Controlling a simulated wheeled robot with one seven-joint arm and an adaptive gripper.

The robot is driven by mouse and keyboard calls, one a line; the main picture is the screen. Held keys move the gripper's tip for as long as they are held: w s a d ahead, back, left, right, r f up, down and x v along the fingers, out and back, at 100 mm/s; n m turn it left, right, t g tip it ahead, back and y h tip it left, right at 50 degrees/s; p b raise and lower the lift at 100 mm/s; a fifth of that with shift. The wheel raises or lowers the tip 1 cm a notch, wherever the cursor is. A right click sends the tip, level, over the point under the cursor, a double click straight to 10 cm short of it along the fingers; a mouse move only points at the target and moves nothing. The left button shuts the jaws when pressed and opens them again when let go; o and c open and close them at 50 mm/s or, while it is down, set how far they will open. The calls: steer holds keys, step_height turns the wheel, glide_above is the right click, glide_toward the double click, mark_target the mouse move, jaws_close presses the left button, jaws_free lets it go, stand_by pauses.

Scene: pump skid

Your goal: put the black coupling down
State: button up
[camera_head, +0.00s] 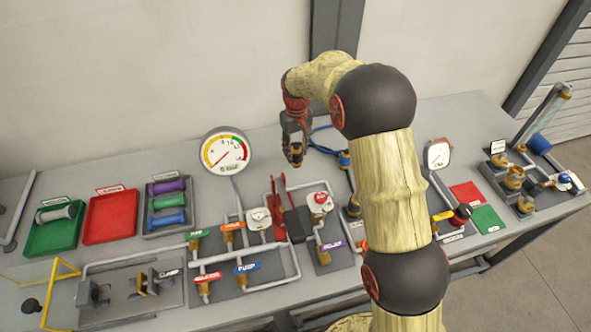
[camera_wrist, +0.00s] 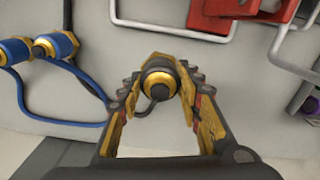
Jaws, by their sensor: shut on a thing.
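My gripper (camera_head: 296,155) hangs pointing down over the back of the bench, left of the blue hose. In the wrist view my gripper (camera_wrist: 160,95) has its yellow-lined fingers closed around the black coupling (camera_wrist: 158,84). The coupling is dark with gold bands and shows end-on between the fingertips. A short dark hose or cable (camera_wrist: 145,107) curves off beside it. In the head view the fingers mostly hide the coupling, and its height above the bench is hard to tell.
A blue hose (camera_wrist: 65,122) with two blue-and-gold couplings (camera_wrist: 52,45) lies left in the wrist view. Red bracket parts (camera_wrist: 240,8) and light pipes are near the top right. The pressure gauge (camera_head: 225,150) stands left of my gripper. Bare bench shows around the coupling.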

mark_target(296, 165)
steer(key=shift+f+b, duration=0.5)
steer(key=shift+f, duration=3.1)
steer(key=shift+f, duration=0.2)
steer(key=o, duration=1.2)
steer(key=shift+o, duration=0.5)
step_height(296, 165, up, 13)
steer(key=shift+f+p, duration=0.2)
steer(key=shift+p, duration=0.85)
